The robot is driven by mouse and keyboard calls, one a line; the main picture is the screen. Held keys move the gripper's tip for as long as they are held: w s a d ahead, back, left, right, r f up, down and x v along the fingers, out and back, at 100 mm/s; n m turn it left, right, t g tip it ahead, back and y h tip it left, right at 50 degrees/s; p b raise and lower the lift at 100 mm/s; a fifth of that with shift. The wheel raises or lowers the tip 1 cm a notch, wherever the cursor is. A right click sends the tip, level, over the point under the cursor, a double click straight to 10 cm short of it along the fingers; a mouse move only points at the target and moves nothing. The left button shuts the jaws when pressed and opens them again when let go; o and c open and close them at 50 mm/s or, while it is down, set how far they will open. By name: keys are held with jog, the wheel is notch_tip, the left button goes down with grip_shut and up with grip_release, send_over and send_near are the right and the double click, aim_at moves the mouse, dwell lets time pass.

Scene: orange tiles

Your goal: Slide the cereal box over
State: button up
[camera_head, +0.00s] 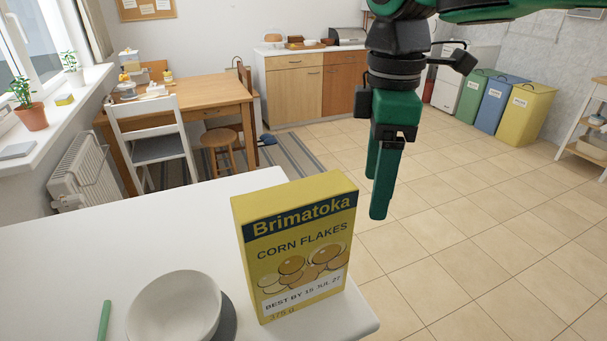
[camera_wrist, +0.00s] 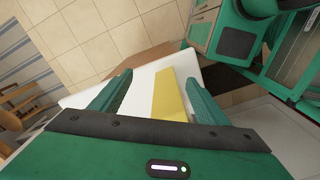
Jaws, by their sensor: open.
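A yellow cereal box (camera_head: 294,247) marked "Brimatoka Corn Flakes" stands upright on the white table (camera_head: 130,225), near its right edge. My gripper (camera_head: 377,195) points down in the head view, to the right of the box and above the height of the tabletop. Its green fingers are apart with nothing between them in that view. In the wrist view, the box's yellow top (camera_wrist: 171,95) shows beyond and between the two fingers (camera_wrist: 155,92). The fingers do not visibly touch the box.
A white bowl (camera_head: 172,305) sits left of the box, partly over a grey round thing (camera_head: 228,322). A green stick-like item (camera_head: 104,320) lies further left. Tiled floor is open beyond the table's right edge. A wooden table (camera_head: 190,95) and chairs stand behind.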

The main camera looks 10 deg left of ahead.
aim_at(296, 191)
jog(key=s+a+r+n, duration=0.1)
jog(key=s+a+n, duration=0.1)
jog(key=a, duration=0.1)
jog(key=s+a+r+n, duration=0.1)
jog(key=s+a+n, duration=0.1)
jog(key=a, duration=0.2)
jog(key=s+a+r+n, duration=0.1)
jog(key=s+a+n, duration=0.1)
jog(key=a, duration=0.2)
jog(key=shift+s+a+r, duration=0.1)
notch_tip(296, 191, down, 11)
jog(key=shift+r, duration=0.1)
jog(key=c, duration=1.5)
